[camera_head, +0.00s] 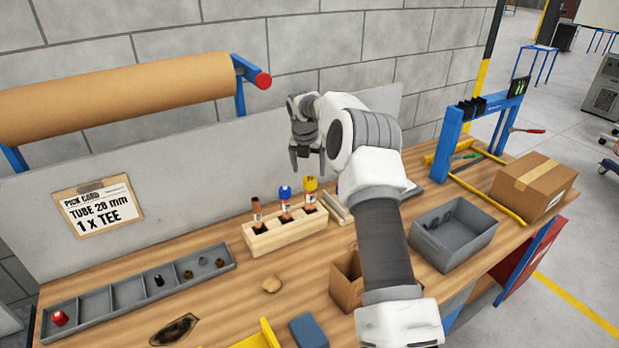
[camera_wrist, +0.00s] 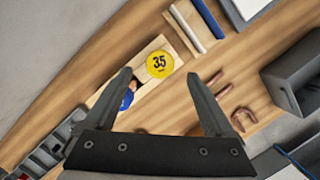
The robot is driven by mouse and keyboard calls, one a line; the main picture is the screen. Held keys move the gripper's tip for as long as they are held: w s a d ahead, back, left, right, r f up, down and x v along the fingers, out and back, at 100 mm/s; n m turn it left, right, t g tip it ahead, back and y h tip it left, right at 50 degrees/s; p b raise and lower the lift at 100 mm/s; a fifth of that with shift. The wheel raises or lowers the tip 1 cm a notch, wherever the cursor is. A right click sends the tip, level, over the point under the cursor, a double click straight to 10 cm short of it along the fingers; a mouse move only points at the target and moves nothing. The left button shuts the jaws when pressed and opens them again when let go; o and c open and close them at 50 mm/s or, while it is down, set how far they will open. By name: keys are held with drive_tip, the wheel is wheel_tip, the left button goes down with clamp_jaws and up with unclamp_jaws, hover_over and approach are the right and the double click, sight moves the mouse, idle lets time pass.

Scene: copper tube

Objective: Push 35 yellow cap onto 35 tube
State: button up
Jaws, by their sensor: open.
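The yellow cap (camera_head: 310,184) sits on top of the right-hand tube (camera_head: 310,200) in the wooden block (camera_head: 286,233); I cannot tell how far down it is. In the wrist view the yellow cap (camera_wrist: 160,64), marked 35, faces the camera. My gripper (camera_head: 308,160) is open and empty above the block, apart from the cap. In the wrist view the fingertips (camera_wrist: 158,75) appear to either side of the yellow cap. A blue cap (camera_head: 285,191) tops the middle tube; in the wrist view it is partly hidden by the left finger.
A grey compartment tray (camera_head: 110,298) with small parts lies at the left. A grey bin (camera_head: 453,232), a cardboard box (camera_head: 533,188) and a blue frame (camera_head: 447,140) stand at the right. An open brown box (camera_head: 346,283) is in front, partly behind my arm.

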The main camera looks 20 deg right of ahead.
drive_tip(key=b+v, duration=0.1)
drive_tip(key=v, duration=1.1)
drive_tip(key=shift+r, duration=0.3)
drive_tip(key=shift+s, duration=0.1)
